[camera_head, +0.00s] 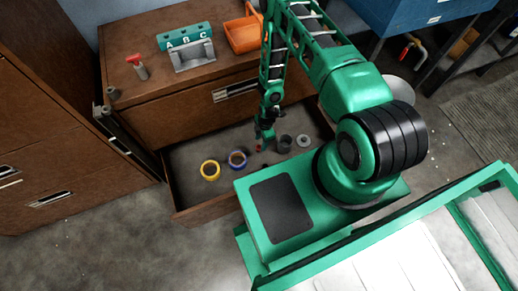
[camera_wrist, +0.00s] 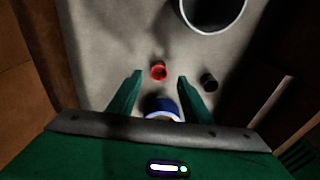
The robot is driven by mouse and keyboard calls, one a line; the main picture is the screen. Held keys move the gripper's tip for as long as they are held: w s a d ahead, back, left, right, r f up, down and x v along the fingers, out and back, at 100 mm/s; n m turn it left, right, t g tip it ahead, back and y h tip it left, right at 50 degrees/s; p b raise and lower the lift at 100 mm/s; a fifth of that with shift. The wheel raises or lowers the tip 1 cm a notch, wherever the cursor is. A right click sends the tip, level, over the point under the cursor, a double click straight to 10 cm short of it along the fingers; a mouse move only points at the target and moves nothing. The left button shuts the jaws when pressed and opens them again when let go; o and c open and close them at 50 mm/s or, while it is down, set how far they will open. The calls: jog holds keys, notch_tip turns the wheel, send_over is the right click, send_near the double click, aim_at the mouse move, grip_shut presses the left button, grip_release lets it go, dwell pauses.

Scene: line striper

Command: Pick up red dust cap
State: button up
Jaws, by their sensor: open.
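The red dust cap (camera_wrist: 158,72) is a small red ring-like piece lying on the grey floor of the open drawer in the wrist view. It shows as a tiny red spot (camera_head: 259,149) under my gripper in the head view. My gripper (camera_wrist: 160,77) is open, with one green finger on each side of the cap in the picture. I cannot tell how far the fingertips are above the cap. Nothing is seen between the fingers in their grip.
A small dark cap (camera_wrist: 209,82) lies right of the right finger.

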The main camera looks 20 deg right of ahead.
aim_at(259, 147)
jog(key=shift+w+a+f, duration=0.1)
jog(key=shift+a+f, duration=0.15)
jog(key=shift+f, duration=1.15)
jog(key=shift+a+f, duration=0.2)
jog(key=shift+f, duration=1.2)
jog(key=c, duration=1.1)
